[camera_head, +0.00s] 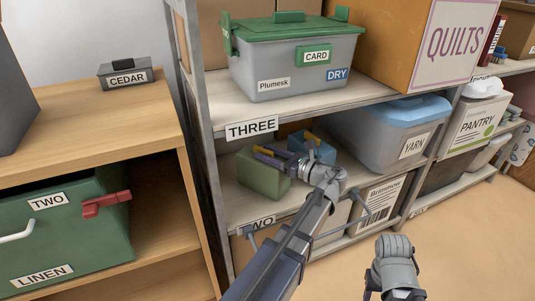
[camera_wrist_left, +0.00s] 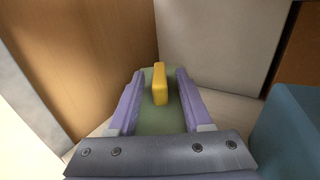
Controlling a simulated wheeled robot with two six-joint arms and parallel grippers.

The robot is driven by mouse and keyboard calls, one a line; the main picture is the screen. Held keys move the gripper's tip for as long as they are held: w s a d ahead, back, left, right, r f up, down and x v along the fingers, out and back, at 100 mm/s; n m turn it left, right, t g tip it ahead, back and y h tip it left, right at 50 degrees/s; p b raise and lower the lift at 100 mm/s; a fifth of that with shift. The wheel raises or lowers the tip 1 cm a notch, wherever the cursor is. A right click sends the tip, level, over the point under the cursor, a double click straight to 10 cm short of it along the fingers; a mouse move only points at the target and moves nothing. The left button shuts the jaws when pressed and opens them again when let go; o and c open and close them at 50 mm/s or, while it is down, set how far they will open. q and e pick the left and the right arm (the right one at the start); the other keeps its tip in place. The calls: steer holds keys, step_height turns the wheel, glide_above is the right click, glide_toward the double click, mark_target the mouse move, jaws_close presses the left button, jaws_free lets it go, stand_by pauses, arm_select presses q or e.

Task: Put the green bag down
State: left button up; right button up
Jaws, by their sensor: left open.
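The green bag (camera_head: 262,178) stands on the shelf under the label THREE, toward its left end. Its yellow handle (camera_wrist_left: 160,84) stands up between the purple fingers of my left gripper (camera_head: 268,156) in the left wrist view. Those fingers (camera_wrist_left: 155,95) are open, one on each side of the handle, with a gap on both sides. The bag's green top (camera_wrist_left: 158,120) shows below the handle. Part of my right arm shows at the lower right of the head view, but its fingers do not.
A blue bag (camera_head: 318,148) stands close to the right of the green one; its side (camera_wrist_left: 290,130) is near my left gripper. The shelf post and a brown panel (camera_wrist_left: 90,50) bound the left. A yarn bin (camera_head: 395,140) stands further right.

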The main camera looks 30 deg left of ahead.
arm_select(q)
steer(key=shift+d+r, duration=0.1)
steer(key=shift+r, duration=0.1)
steer(key=d, duration=1.1)
steer(key=shift+s+d, duration=0.4)
steer(key=shift+s, duration=0.05)
steer(key=shift+o, duration=0.4)
